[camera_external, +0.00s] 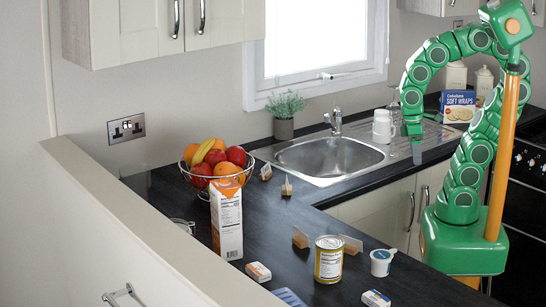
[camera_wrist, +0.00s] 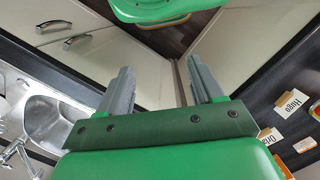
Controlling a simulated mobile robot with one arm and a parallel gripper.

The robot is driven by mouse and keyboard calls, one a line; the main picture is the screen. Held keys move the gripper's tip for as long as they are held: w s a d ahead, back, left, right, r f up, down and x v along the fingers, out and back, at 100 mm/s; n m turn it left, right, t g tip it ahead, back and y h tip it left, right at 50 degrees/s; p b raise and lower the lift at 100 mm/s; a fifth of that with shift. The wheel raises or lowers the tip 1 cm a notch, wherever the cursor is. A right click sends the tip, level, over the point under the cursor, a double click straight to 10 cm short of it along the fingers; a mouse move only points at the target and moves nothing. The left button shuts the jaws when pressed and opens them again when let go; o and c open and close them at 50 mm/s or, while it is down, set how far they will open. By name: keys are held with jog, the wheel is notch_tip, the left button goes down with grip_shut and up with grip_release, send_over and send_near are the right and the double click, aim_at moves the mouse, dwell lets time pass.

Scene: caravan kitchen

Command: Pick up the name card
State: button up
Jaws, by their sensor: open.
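Several small name cards in wooden holders stand on the dark worktop in the external view. Two are near the fruit bowl, a back card (camera_external: 265,172) and another card (camera_external: 286,187). Two more stand nearer the front, a card (camera_external: 301,238) left of the yellow can and a card (camera_external: 350,243) behind it. In the wrist view, a card reading "Hugo" (camera_wrist: 291,104) and a partly cut-off card starting "Ori" (camera_wrist: 269,137) lie at the right edge. My gripper (camera_external: 416,154) hangs pointing down by the sink's right side, open and empty; its fingers (camera_wrist: 158,78) are apart from every card.
A sink (camera_external: 330,158) with a tap lies left of my gripper, with white mugs (camera_external: 383,127) behind. A fruit bowl (camera_external: 217,169), carton (camera_external: 227,219), yellow can (camera_external: 328,260) and white cup (camera_external: 381,262) stand on the worktop. Cabinet fronts (camera_wrist: 110,60) face the open floor.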

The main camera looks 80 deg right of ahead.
jog(key=w+a+r+m+t, duration=0.15)
jog(key=w+r, duration=0.25)
jog(key=w, duration=0.5)
jog(key=w+a+r+t+h, duration=0.1)
jog(key=w+a+r+t, duration=0.15)
jog(key=w, duration=0.75)
jog(key=w+a+r+t, duration=0.2)
jog(key=w+r, duration=0.3)
jog(key=w, duration=0.4)
jog(key=m+h, duration=0.1)
jog(key=m, duration=0.4)
send_over(361, 242)
jog(key=s, duration=0.3)
notch_tip(361, 242, down, 20)
jog(key=shift+x, duration=1.1)
jog(key=shift+w+a+x, duration=0.1)
jog(key=shift+a+x, duration=0.1)
jog(key=shift+x, duration=1.05)
jog(key=shift+w+a+x, duration=0.1)
jog(key=shift+a+x, duration=0.1)
jog(key=shift+x, duration=1.05)
jog(key=c, duration=1.1)
